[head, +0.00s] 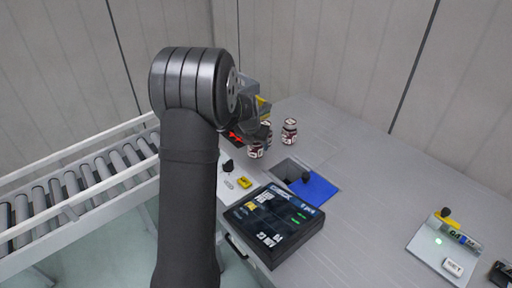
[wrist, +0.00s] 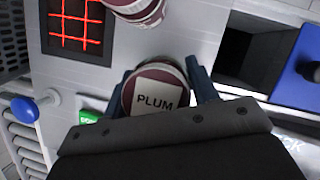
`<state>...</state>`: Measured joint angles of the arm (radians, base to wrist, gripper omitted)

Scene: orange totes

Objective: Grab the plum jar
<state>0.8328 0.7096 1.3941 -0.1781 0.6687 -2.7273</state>
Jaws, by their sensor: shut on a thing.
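The plum jar (wrist: 155,92) is between the two fingers of my gripper (wrist: 158,98) in the wrist view. Its round maroon top has a white label reading PLUM facing the camera. The dark blue fingers close on it from the left and right, and the gripper body hides its lower part. In the head view my gripper is mostly behind my arm, near a jar (head: 256,149) with a dark top and pale label. I cannot read that jar's label there.
Another jar (head: 289,131) stands behind on the grey table (head: 365,165). An opening with a blue lid (head: 313,188) lies to the right. A black screen panel (head: 272,226) is in front. A red-lit grid (wrist: 75,22) shows at upper left. A roller conveyor (head: 75,190) is at left.

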